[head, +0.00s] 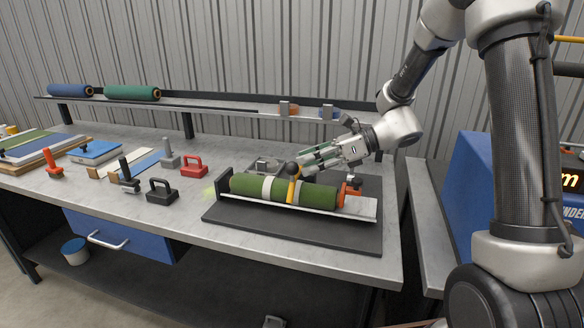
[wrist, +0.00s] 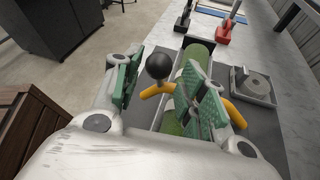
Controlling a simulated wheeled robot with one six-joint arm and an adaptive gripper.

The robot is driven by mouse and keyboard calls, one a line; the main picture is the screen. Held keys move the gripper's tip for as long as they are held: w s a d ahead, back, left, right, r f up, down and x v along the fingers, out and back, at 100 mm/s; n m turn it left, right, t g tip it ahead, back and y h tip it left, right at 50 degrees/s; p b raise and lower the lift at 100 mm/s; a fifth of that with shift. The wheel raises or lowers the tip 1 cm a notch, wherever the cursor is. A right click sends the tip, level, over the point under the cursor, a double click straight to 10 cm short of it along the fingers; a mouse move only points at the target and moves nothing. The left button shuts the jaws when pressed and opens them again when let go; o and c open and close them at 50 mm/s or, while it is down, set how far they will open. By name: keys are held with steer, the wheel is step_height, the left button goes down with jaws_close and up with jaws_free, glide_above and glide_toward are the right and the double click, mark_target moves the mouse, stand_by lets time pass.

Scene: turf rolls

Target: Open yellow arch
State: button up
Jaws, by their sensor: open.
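The yellow arch (head: 292,190) stands closed over the green turf roll (head: 318,195), with a black ball knob (head: 292,168) on it. In the wrist view the arch (wrist: 236,115) crosses the roll (wrist: 198,55), and the knob (wrist: 158,66) shows between my finger pads. My gripper (head: 308,163) is open and empty, just right of the knob in the head view. In the wrist view my gripper (wrist: 163,88) has its green-padded fingers on both sides of the knob, which I cannot tell as touched. The right finger hides part of the arch.
The roll lies in a white trough (head: 255,207) on a dark board (head: 290,231). An orange bracket (head: 349,196) stands at its right end. A grey fixture (wrist: 252,87) sits beside the roll. Red (head: 194,167) and black (head: 162,191) handled blocks stand left. A shelf (head: 230,107) runs behind.

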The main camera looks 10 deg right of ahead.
mark_target(292, 167)
steer(key=x, duration=0.5)
steer(key=shift+c, duration=0.4)
jaws_close()
